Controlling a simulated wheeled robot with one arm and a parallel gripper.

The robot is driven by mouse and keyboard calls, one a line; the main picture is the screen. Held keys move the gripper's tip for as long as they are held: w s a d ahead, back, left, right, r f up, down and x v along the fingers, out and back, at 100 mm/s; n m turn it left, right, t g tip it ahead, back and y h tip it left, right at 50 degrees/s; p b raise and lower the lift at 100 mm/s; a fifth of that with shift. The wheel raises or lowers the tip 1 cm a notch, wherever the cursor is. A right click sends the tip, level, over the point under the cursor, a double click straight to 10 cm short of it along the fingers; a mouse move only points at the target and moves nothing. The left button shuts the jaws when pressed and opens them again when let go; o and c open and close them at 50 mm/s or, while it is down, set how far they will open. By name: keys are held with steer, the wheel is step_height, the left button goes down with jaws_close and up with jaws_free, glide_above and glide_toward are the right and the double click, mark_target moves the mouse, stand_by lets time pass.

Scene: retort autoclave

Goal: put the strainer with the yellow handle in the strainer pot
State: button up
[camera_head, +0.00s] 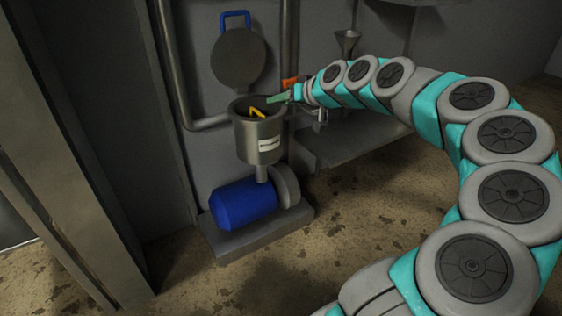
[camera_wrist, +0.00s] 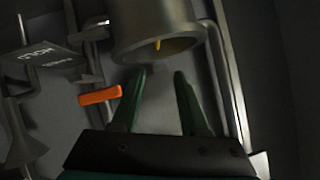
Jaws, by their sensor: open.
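The strainer pot (camera_head: 260,138) is a grey metal cylinder with a white label, standing open-topped above a blue motor. The strainer's yellow handle (camera_head: 257,112) shows inside the pot's mouth; its body is hidden by the pot wall. In the wrist view the pot (camera_wrist: 140,30) is at the top, with a bit of the yellow handle (camera_wrist: 158,44) in its opening. My gripper (camera_head: 279,98) is at the pot's right rim in the head view. In the wrist view its green fingers (camera_wrist: 165,72) are apart with nothing between them, pointing towards the pot's mouth.
An orange handle (camera_head: 291,82) is close by my gripper, also in the wrist view (camera_wrist: 100,95). A round lid (camera_head: 237,60) with a blue handle is on the wall behind. Pipes flank the pot. A funnel (camera_head: 347,42) and a grey shelf (camera_head: 350,143) are to the right.

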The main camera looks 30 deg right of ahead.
steer(key=s+a+n+g+y, duration=0.1)
steer(key=s+a, duration=0.2)
steer(key=a, duration=0.4)
steer(key=s+a+n+g+y, duration=0.1)
steer(key=s+a+n+g, duration=0.1)
steer(key=a, duration=0.5)
steer(key=s+a+f+n+g, duration=0.1)
steer(key=s+a+f+g, duration=0.35)
steer(key=s+a, duration=0.6)
steer(key=s+f+m+g+h, duration=0.1)
steer(key=s+f, duration=0.4)
steer(key=s, duration=0.8)
steer(key=s+d+f+m+g+h, duration=0.1)
steer(key=s+f+g+h, duration=0.2)
steer(key=s, duration=1)
step_height(320, 180, down, 2)
steer(key=shift+d+f+g+h, duration=0.3)
steer(key=shift+g+h, duration=0.1)
steer(key=shift+g, duration=0.75)
